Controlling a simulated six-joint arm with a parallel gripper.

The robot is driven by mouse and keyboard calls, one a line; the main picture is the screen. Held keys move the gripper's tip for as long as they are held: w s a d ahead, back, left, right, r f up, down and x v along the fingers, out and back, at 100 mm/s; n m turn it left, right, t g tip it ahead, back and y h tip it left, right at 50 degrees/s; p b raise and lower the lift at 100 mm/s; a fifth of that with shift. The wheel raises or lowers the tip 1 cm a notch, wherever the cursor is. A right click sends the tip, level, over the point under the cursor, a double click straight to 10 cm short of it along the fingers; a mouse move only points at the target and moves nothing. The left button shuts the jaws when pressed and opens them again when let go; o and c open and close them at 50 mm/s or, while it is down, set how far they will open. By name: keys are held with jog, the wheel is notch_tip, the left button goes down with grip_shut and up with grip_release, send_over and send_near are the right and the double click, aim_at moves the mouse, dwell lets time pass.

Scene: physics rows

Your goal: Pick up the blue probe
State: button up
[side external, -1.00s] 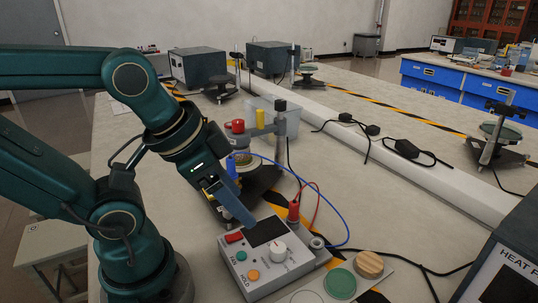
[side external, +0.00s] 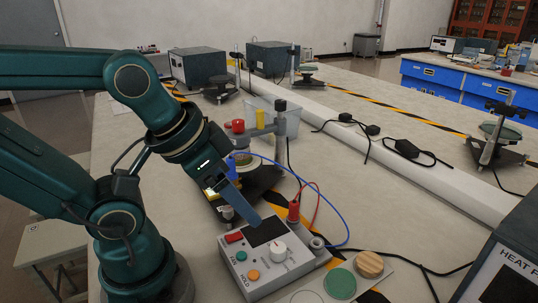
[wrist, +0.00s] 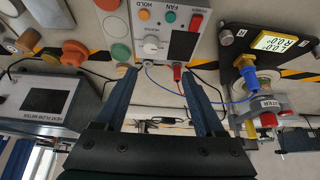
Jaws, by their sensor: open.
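The blue probe (wrist: 251,78) stands in the dark-based apparatus at the right of the wrist view, with a blue cable running from it to the control box. In the side view the blue probe (side external: 231,162) is just behind my gripper and partly hidden. My gripper (wrist: 160,76) is open, with two dark blue fingers and nothing between them. In the side view my gripper (side external: 245,212) points down near the front of the apparatus, close to the control box. In the wrist view the probe lies to the right of both fingers, apart from them.
The grey control box (side external: 272,262) with knob and buttons stands below the fingers. A red probe (side external: 293,211) with a red cable stands behind it. The apparatus carries a red cap (side external: 238,126) and a yellow cap (side external: 260,118). Discs (side external: 340,284) lie right of the box.

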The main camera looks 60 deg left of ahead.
jog(key=shift+c, duration=1.1)
